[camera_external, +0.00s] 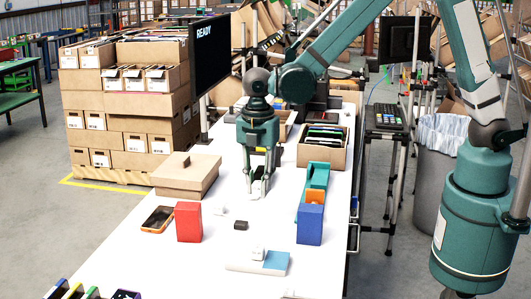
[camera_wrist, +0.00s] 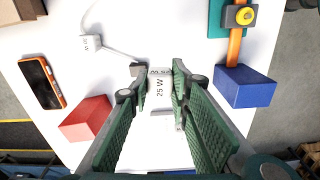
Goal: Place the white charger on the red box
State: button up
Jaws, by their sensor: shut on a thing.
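A white charger (camera_wrist: 160,92) marked "25 W" sits between the two green fingers of my gripper (camera_wrist: 158,84) in the wrist view. My gripper is shut on it. In the external view my gripper (camera_external: 258,186) points down over the white table, with a bit of white between its fingertips. The red box (camera_external: 188,222) stands upright on the table, left of and apart from my gripper. It also shows at lower left in the wrist view (camera_wrist: 87,118). The fingers hide part of the charger.
An orange-edged phone (camera_external: 158,219) lies left of the red box. A small white block (camera_external: 220,210) and a black one (camera_external: 240,225) lie right of it. A blue box (camera_external: 310,226) stands at right. A pale-blue book (camera_external: 272,264) lies in front. A brown carton (camera_external: 184,180) stands behind.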

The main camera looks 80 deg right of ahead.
notch_tip(320, 180, up, 10)
jog(key=n+p, duration=0.1)
jog(key=p, duration=0.4)
send_over(187, 205)
jog(key=shift+s+a+r, duration=0.1)
jog(key=shift+r, duration=0.05)
jog(key=shift+f, duration=3.1)
jog(key=shift+f, duration=0.1)
jog(key=shift+f+p, duration=0.3)
jog(key=shift+f, duration=1.5)
jog(key=shift+f, duration=0.1)
jog(key=o, duration=0.9)
